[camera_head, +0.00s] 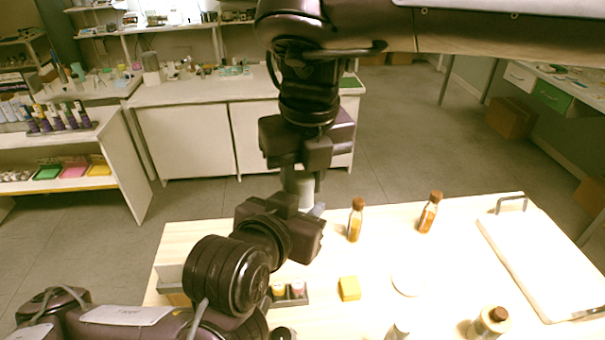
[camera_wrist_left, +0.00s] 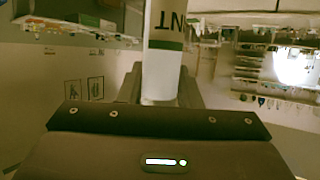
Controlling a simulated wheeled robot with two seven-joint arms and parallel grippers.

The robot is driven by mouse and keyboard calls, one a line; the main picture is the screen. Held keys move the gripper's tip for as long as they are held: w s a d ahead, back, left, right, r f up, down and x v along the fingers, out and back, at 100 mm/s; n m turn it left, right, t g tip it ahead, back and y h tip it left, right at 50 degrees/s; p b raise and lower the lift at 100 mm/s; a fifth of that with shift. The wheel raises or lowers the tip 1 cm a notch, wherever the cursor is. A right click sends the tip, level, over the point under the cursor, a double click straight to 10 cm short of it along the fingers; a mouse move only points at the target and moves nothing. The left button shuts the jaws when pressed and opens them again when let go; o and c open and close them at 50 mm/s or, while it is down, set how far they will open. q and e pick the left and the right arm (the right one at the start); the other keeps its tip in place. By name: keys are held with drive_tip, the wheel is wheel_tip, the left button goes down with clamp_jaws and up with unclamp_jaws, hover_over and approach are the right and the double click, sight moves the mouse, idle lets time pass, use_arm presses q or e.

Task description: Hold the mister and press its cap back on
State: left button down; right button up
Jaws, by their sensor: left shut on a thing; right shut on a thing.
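The mister (camera_wrist_left: 164,60) is a white cylinder with a green band and dark lettering in the left wrist view. My left gripper (camera_wrist_left: 160,90) is shut on it, one finger on each side. In the head view my left gripper (camera_head: 312,212) is low over the table's back left. The pale mister (camera_head: 299,188) shows above it in a small stretch. My right gripper (camera_head: 304,178) points down from above, shut at the top of this pale stretch. The cap is largely hidden by the right fingers, and I cannot tell whether it touches the mister.
Two amber bottles with brown caps (camera_head: 356,220) (camera_head: 429,213) stand right of the grippers. A yellow block (camera_head: 349,288), a white disc (camera_head: 409,280) and a clear bottle (camera_head: 489,322) are nearer. A white tray (camera_head: 540,262) lies at right. A dark rack (camera_head: 300,300) is partly behind my left arm.

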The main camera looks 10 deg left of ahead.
drive_tip(key=shift+f, duration=0.1)
drive_tip(key=o, duration=1.1)
drive_tip(key=r, duration=0.8)
drive_tip(key=s+r, duration=0.1)
drive_tip(key=r, duration=0.3)
drive_tip(key=shift+d, duration=0.4)
